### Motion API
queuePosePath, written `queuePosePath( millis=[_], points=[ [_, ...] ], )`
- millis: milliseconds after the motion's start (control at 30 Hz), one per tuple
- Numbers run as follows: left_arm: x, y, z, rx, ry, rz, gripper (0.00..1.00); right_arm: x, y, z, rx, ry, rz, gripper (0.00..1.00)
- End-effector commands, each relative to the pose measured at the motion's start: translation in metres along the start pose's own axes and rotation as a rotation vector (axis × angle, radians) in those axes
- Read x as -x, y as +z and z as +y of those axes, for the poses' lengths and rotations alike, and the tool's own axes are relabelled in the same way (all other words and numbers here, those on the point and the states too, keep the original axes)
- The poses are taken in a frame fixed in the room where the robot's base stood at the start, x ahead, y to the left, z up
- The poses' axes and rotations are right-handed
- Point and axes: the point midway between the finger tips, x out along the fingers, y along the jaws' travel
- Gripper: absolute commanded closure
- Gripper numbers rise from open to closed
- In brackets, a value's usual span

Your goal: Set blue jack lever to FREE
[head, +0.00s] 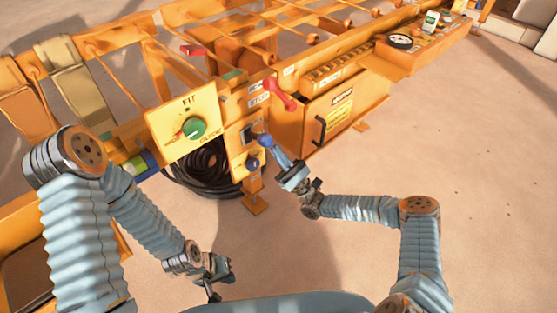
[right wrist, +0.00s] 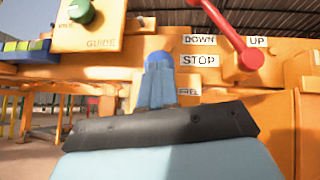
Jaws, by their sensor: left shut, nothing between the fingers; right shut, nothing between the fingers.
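The blue jack lever shows as a round blue knob (head: 264,140) at the orange machine's front, close to the tip of my right gripper. In the right wrist view the blue knob (right wrist: 157,57) stands just beyond the shut fingers, which hide the rest of the lever. It is level with the STOP label (right wrist: 199,60); the FREE label (right wrist: 188,91) is lower, partly hidden. My right gripper (head: 275,153) is shut and empty; whether it touches the knob I cannot tell. My left gripper (head: 213,293) is shut and empty, low in front of the machine.
A red lever (head: 280,93) juts out above, beside the DOWN and UP labels (right wrist: 228,41). A yellow panel with a green dial (head: 194,128) is to the left. A coiled black hose (head: 200,170) hangs below. An orange cabinet (head: 325,115) stands to the right. The floor at right is clear.

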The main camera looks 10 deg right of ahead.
Motion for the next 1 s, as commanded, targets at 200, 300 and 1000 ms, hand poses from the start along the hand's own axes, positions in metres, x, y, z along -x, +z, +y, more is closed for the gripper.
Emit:
queuePosePath(
  millis=[200,300,1000],
  points=[
    [0.005,0.000,0.002,-0.001,0.001,0.000,1.00,-0.007,0.005,-0.002,0.000,0.000,-0.001,1.00],
    [0.005,0.000,0.002,-0.001,0.001,0.000,1.00,-0.008,0.006,-0.002,0.000,0.000,-0.003,1.00],
    [-0.021,0.000,-0.010,0.003,-0.002,0.003,1.00,0.023,-0.012,-0.003,-0.003,0.003,-0.002,1.00]
  ],
)
